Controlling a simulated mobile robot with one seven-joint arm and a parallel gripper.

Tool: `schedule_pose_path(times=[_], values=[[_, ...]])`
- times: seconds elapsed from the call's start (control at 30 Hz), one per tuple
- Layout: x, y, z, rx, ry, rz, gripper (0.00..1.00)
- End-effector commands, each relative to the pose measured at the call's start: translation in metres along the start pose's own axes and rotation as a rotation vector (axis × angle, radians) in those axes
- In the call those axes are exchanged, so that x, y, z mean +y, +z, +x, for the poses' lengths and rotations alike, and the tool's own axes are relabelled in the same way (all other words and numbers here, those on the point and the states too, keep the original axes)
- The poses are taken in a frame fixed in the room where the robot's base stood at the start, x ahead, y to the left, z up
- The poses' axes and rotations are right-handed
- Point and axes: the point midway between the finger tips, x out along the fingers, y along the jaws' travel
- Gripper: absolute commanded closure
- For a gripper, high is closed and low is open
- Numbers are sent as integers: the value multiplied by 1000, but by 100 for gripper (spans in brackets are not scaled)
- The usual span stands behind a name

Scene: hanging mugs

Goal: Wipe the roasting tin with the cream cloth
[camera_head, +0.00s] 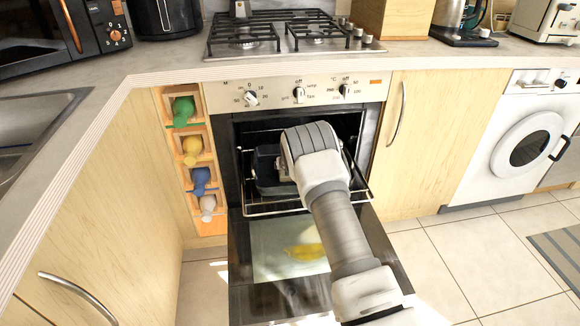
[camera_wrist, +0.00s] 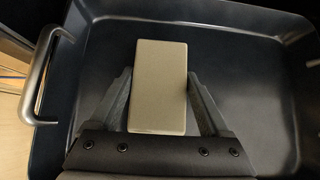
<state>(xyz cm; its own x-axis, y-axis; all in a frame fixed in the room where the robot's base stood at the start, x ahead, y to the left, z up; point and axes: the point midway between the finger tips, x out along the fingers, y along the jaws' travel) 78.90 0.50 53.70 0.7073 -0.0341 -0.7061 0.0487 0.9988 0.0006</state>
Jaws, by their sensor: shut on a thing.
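The roasting tin (camera_head: 267,168) is dark and sits on the pulled-out rack inside the open oven. In the wrist view the tin (camera_wrist: 255,75) fills most of the picture, with a metal handle (camera_wrist: 38,78) at its left end. My gripper (camera_wrist: 160,88) is shut on the cream cloth (camera_wrist: 160,62), which looks like a plain beige rectangular block. The cloth is over the inside floor of the tin; I cannot tell whether it touches. In the head view my arm hides the fingers, the cloth and part of the tin.
The oven door (camera_head: 275,295) hangs open below the rack (camera_head: 300,207). A narrow wooden shelf (camera_head: 192,165) left of the oven holds green, yellow, blue and whitish items. A hob (camera_head: 290,35) is above.

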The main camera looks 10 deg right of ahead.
Motion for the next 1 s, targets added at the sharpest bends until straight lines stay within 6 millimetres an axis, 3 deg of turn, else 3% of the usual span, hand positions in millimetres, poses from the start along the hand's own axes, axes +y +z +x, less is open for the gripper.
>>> schedule_pose_path(times=[0.23, 0.6, 1.0], values=[[5, 0, 0, 0, 0, -1, 68], [35, -2, 2, 1, 0, 0, 68], [30, -4, 2, 3, -1, 0, 68]])
